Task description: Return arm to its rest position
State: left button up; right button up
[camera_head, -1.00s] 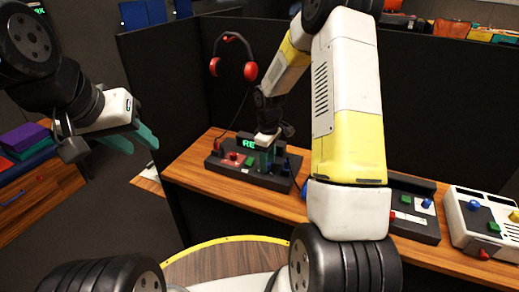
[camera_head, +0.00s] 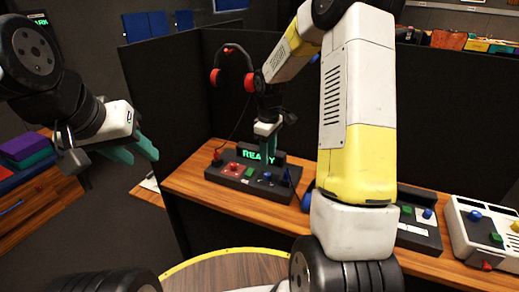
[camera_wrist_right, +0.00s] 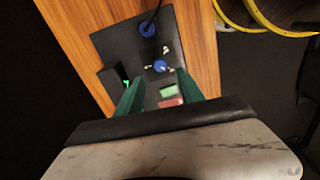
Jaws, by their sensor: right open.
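My right gripper (camera_head: 267,149) is open and empty, above the black trackball panel (camera_head: 225,181) on the wooden desk. The panel's display reads READY in green, and it carries a red plate, a green button and a blue ball (camera_head: 267,176). In the right wrist view the two green fingers (camera_wrist_right: 160,90) are spread apart, with the blue ball (camera_wrist_right: 160,66) showing between and beyond them. My left gripper (camera_head: 139,150) is at the left, off the desk, its green fingers apart and nothing seen between them.
More control panels (camera_head: 490,235) stand at the right of the desk (camera_head: 195,185). Red headphones (camera_head: 232,75) hang on the black partition (camera_head: 165,85), their cable running down to the desk. Drawers with coloured folders (camera_head: 28,150) stand at the far left.

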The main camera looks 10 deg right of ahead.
jog(key=s+r+m+t, duration=0.2)
jog(key=s+r+m, duration=0.1)
jog(key=s+r, duration=0.4)
jog(key=s+r+m+t, duration=0.15)
jog(key=s+r, duration=0.25)
jog(key=r, duration=0.5)
jog(key=s+a+r+m+t+y, duration=0.1)
jog(key=s+r+m, duration=0.1)
jog(key=s, duration=0.4)
jog(key=s+a+r+m+t+y, duration=0.1)
jog(key=s+r+m, duration=0.2)
jog(key=s, duration=0.4)
jog(key=shift+s+a+t, duration=0.15)
jog(key=shift+s+t, duration=0.1)
jog(key=shift+t, duration=0.1)
